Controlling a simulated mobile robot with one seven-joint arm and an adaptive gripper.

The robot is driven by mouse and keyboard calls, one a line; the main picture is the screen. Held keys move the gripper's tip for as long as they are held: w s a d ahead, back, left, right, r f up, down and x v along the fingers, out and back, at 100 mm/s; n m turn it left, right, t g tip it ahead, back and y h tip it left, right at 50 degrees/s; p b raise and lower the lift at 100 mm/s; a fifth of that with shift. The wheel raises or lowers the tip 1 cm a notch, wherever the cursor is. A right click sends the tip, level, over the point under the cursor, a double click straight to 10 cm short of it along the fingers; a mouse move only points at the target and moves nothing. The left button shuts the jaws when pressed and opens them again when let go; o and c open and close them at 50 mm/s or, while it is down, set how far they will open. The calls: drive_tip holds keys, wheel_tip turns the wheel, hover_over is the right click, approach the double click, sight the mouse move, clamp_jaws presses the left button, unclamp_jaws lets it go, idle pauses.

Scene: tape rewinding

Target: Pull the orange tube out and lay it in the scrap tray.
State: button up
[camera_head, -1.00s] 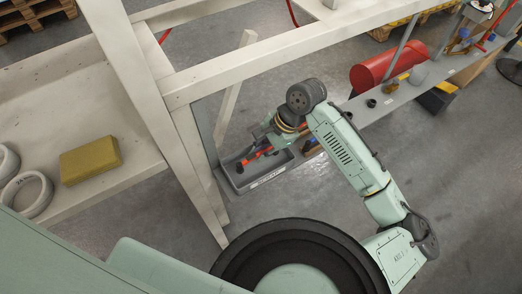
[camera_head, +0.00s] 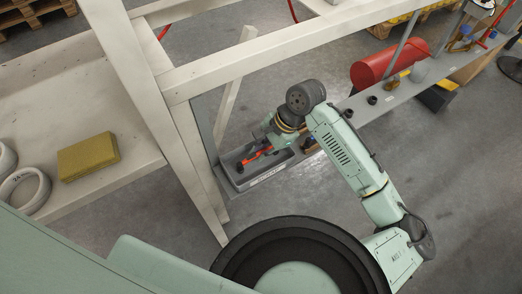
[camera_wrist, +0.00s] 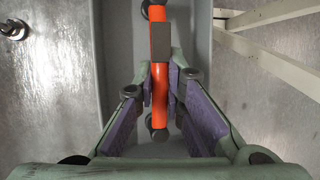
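The orange tube (camera_head: 256,156) has dark ends and lies within the outline of the grey scrap tray (camera_head: 233,184), which has a white label on its front. In the wrist view the orange tube (camera_wrist: 160,88) runs lengthwise between my fingers, above the tray floor. Whether it rests on the floor is hard to tell. My gripper (camera_wrist: 161,78) points down over the tray. Its purple-padded fingers are drawn in close and appear shut on the tube. In the head view my wrist partly hides the gripper and the tube's far end.
A pale frame post (camera_head: 195,165) stands just left of the tray. A grey shelf (camera_head: 395,103) runs to the upper right with small dark fittings and a red cylinder (camera_head: 390,70) behind. A yellow block (camera_head: 88,157) and white rings (camera_head: 25,188) lie on the left bench.

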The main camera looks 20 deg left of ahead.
drive_tip(key=o, duration=0.5)
drive_tip(key=shift+o, duration=0.2)
drive_tip(key=v, duration=1.2)
idle(0.4)
